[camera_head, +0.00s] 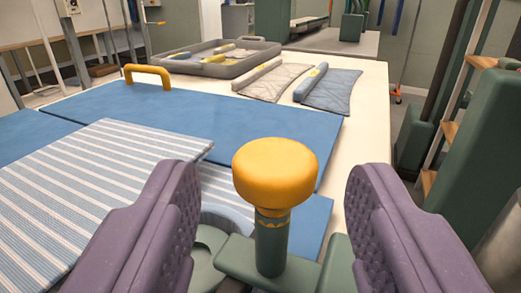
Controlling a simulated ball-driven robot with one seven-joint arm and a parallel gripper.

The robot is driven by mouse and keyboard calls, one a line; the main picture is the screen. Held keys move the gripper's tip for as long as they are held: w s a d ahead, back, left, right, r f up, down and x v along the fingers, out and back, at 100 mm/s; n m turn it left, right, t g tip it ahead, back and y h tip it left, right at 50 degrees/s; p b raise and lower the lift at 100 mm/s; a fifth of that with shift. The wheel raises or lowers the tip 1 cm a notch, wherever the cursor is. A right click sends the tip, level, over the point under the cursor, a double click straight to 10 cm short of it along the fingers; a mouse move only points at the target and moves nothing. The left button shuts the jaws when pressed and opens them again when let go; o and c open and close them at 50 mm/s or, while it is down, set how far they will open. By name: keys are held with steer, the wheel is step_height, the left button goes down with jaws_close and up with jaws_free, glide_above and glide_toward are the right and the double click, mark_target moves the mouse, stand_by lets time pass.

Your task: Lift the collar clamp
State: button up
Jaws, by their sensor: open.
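The collar clamp appears as a round yellow knob (275,172) on a green post (271,245), upright, with a green base (235,262) at the bottom of the picture. My gripper (273,225) is open. Its two purple padded fingers stand to the left and right of the post, with clear gaps on both sides, and neither touches it. The lower part of the base is cut off by the picture edge and partly hidden by the fingers.
A striped cloth (90,190) lies on a blue board (190,125) with a yellow handle (148,75). Two rolled quilted pieces (330,90) and a grey tray (222,62) sit farther back on the pale table (365,140). Green uprights (465,150) stand at right.

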mark_target(282, 197)
steer(key=shift+w+b, duration=0.35)
steer(key=shift+w, duration=1.4)
jaws_close()
steer(key=shift+s+d+r, duration=0.1)
steer(key=shift+d, duration=0.05)
steer(key=m, duration=0.1)
steer(key=d+m+t+b, duration=0.1)
steer(key=m, duration=0.1)
steer(key=d+r+m+b, duration=0.1)
steer(key=shift+s+m+t+h, duration=0.3)
steer(key=shift+s+t, duration=0.1)
steer(key=shift+s+d+r+m+t+h+b, duration=0.1)
steer(key=shift+s+d+m+t+h+b, duration=0.25)
steer(key=shift+m+b, duration=0.6)
steer(key=shift+s+d+r+m+t+h+b, duration=0.1)
steer(key=shift+d+m+h+b, duration=0.5)
steer(key=shift+m, duration=0.65)
steer(key=shift+s+d+r+m+t+h+b, duration=0.1)
steer(key=shift+s+d+m+t+h+b, duration=0.15)
steer(key=shift+d+m+b, duration=0.55)
steer(key=shift+a+m, duration=0.2)
steer(key=shift+m, duration=0.2)
jaws_free()
